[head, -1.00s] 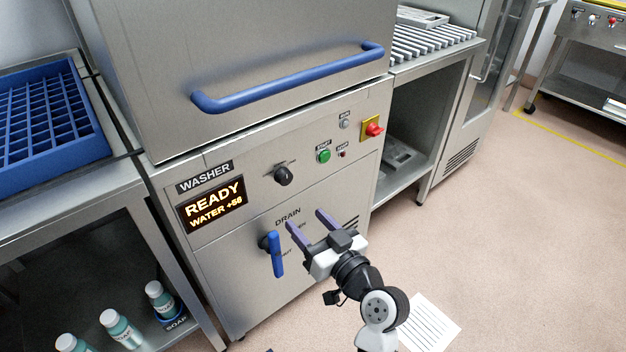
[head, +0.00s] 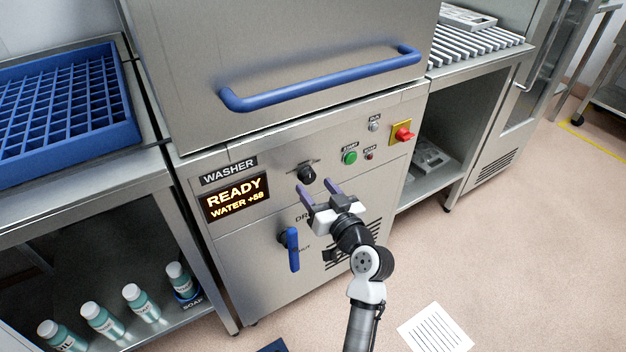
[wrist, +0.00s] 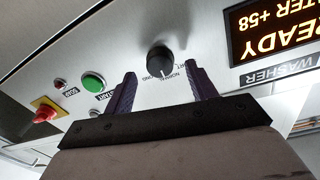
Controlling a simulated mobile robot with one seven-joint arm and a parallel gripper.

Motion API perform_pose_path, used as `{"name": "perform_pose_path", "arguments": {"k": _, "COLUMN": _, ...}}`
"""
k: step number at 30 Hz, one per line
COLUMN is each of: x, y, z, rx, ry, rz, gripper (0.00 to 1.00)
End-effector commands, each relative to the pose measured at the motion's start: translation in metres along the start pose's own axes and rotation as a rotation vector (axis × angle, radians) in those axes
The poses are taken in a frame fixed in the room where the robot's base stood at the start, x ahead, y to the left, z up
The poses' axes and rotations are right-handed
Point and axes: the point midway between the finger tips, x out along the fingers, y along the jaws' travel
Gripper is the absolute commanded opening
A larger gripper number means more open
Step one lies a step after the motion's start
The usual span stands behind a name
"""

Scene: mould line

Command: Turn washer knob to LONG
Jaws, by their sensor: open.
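The washer knob (head: 306,173) is a round black dial on the washer's steel front panel, right of the READY display. In the wrist view the knob (wrist: 160,61) shows a pale pointer mark, with small lettering around it that reads upside down, including NORMAL and part of LONG. The pointer seems to lie near NORMAL; I cannot tell exactly. My gripper (head: 320,193) is open, with its two purple fingers just below the knob in the head view. In the wrist view the knob appears between and beyond the fingertips (wrist: 165,82), apart from them.
The green START button (head: 350,158) and the red switch on yellow (head: 402,133) lie right of the knob. A blue drain lever (head: 292,250) hangs below. The blue door handle (head: 320,80) juts out above. The display (head: 237,197) reads READY, WATER +58.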

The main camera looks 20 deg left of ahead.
Motion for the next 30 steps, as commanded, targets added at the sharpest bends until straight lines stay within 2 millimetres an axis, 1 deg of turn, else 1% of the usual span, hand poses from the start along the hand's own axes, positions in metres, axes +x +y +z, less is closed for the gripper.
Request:
{"name": "perform_pose_path", "arguments": {"k": 1, "x": 0.008, "y": -0.001, "z": -0.002, "rx": 0.001, "ry": 0.000, "rz": -0.003, "gripper": 0.57}}
{"name": "perform_pose_path", "arguments": {"k": 3, "x": 0.015, "y": 0.000, "z": -0.001, "rx": 0.001, "ry": 0.000, "rz": -0.001, "gripper": 0.57}}
{"name": "perform_pose_path", "arguments": {"k": 6, "x": 0.022, "y": 0.000, "z": 0.000, "rx": 0.001, "ry": -0.001, "rz": -0.001, "gripper": 0.57}}
{"name": "perform_pose_path", "arguments": {"k": 9, "x": 0.025, "y": 0.000, "z": 0.000, "rx": 0.001, "ry": 0.000, "rz": -0.001, "gripper": 0.57}}
{"name": "perform_pose_path", "arguments": {"k": 16, "x": 0.026, "y": 0.000, "z": 0.000, "rx": 0.001, "ry": 0.000, "rz": 0.000, "gripper": 0.57}}
{"name": "perform_pose_path", "arguments": {"k": 17, "x": 0.025, "y": 0.000, "z": 0.000, "rx": 0.001, "ry": 0.000, "rz": -0.001, "gripper": 0.54}}
{"name": "perform_pose_path", "arguments": {"k": 26, "x": 0.025, "y": 0.000, "z": 0.000, "rx": 0.001, "ry": 0.000, "rz": 0.000, "gripper": 0.15}}
{"name": "perform_pose_path", "arguments": {"k": 27, "x": 0.025, "y": 0.000, "z": 0.000, "rx": 0.001, "ry": 0.000, "rz": 0.000, "gripper": 0.12}}
{"name": "perform_pose_path", "arguments": {"k": 30, "x": 0.025, "y": 0.000, "z": 0.000, "rx": 0.004, "ry": 0.000, "rz": 0.000, "gripper": 0.12}}
